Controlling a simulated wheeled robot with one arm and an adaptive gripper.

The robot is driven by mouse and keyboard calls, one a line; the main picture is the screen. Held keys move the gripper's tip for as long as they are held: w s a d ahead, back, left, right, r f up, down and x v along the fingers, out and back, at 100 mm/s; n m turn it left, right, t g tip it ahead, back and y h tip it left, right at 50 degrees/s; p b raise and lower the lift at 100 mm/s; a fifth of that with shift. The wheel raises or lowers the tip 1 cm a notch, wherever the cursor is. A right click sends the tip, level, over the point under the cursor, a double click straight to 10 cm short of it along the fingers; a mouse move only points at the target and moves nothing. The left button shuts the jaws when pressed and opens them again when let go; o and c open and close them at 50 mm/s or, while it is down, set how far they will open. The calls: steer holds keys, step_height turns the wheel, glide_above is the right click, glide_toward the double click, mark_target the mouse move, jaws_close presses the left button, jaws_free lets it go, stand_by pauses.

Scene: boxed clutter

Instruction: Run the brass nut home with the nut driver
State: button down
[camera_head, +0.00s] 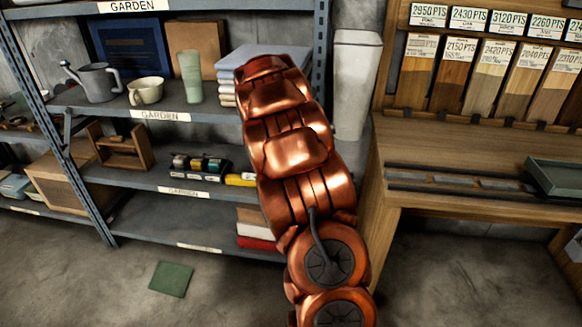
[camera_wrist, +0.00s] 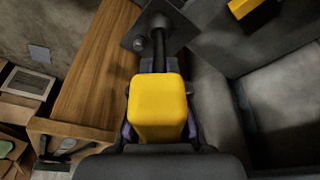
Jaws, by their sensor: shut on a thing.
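In the wrist view my gripper (camera_wrist: 159,118) is shut on a tool with a blocky yellow handle, which I take for the nut driver (camera_wrist: 157,100). Its handle fills the space between the dark fingers. A dark shaft runs from the handle toward the top of the picture. There a dark square plate (camera_wrist: 135,38) with a small post shows beside or behind the shaft; I cannot tell whether they touch. I cannot make out the brass nut in either view. In the head view my copper arm hides the middle, and the gripper does not show.
In the wrist view a wooden surface (camera_wrist: 95,75) lies left and a grey compartment (camera_wrist: 285,95) right. In the head view a metal shelf (camera_head: 170,195) stands left, a wooden bench (camera_head: 450,145) right, and a green sheet (camera_head: 171,279) lies on the floor.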

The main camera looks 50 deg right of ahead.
steer(key=shift+r+p, duration=0.7)
steer(key=shift+r, duration=1.65)
